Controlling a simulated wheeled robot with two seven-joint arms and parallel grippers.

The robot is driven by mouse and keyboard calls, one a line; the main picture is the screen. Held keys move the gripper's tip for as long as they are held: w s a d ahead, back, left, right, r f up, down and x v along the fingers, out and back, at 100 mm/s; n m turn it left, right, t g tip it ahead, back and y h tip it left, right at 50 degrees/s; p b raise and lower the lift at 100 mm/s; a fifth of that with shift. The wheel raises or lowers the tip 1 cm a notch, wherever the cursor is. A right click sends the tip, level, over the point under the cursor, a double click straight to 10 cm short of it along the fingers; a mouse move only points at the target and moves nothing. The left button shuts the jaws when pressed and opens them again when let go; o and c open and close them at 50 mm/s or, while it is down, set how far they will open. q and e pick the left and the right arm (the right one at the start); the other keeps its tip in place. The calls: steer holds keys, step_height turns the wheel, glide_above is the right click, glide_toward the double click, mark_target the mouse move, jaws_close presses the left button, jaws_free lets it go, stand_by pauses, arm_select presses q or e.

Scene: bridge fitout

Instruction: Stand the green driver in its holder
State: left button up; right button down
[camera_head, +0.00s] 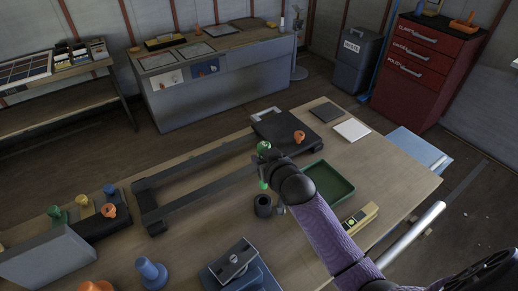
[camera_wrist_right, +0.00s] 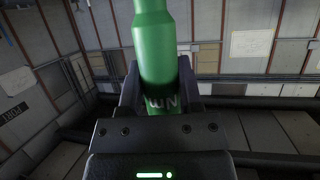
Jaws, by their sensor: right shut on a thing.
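The green driver (camera_head: 263,148) is upright in my right gripper (camera_head: 262,167), above the worktable. In the right wrist view the green driver (camera_wrist_right: 154,55) stands between the two dark fingers, which are shut on it. A dark round cup (camera_head: 262,206), which looks like the holder, stands on the table just below the driver's lower end in the head view. The driver appears above the cup and apart from it; the exact height gap is hard to tell. My left gripper is not in view.
A green tray (camera_head: 345,187) lies right of the cup, with a yellow tool (camera_head: 359,219) in front. A dark frame (camera_head: 190,195) lies to the left. A blue-grey fixture (camera_head: 238,268) and a blue cone-shaped piece (camera_head: 151,274) stand nearer.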

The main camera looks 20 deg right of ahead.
steer(key=shift+s+r, duration=0.1)
step_height(320, 180, down, 6)
steer(key=b, duration=0.3)
steer(key=shift+r, duration=0.25)
steer(key=shift+f+b, duration=0.45)
steer(key=shift+f, duration=0.05)
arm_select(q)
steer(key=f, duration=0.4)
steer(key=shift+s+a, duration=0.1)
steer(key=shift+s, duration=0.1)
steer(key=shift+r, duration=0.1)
arm_select(e)
steer(key=shift+p, duration=0.3)
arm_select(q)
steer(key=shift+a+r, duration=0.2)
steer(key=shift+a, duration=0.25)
